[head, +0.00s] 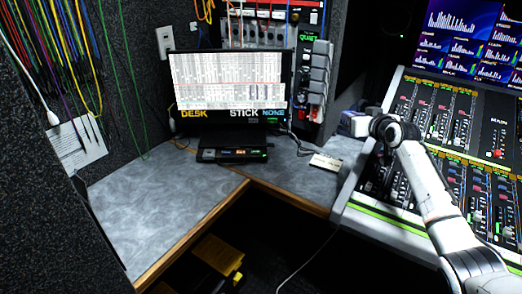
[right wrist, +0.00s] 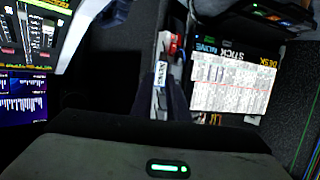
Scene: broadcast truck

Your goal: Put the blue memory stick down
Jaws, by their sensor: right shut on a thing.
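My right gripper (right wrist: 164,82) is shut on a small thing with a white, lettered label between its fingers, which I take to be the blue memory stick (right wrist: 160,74). Its blue colour is hard to make out there. In the head view my right arm reaches in from the lower right over the mixing desk, and its wrist hides the fingertips and the stick. The grey desk top (head: 165,195) with a wooden edge lies to the left, apart from the gripper. My left gripper is not in view.
A monitor (head: 228,82) captioned DESK, STICK, NONE stands at the back, also in the right wrist view (right wrist: 232,85). The mixing desk (head: 440,110) fills the right. The left desk top is clear.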

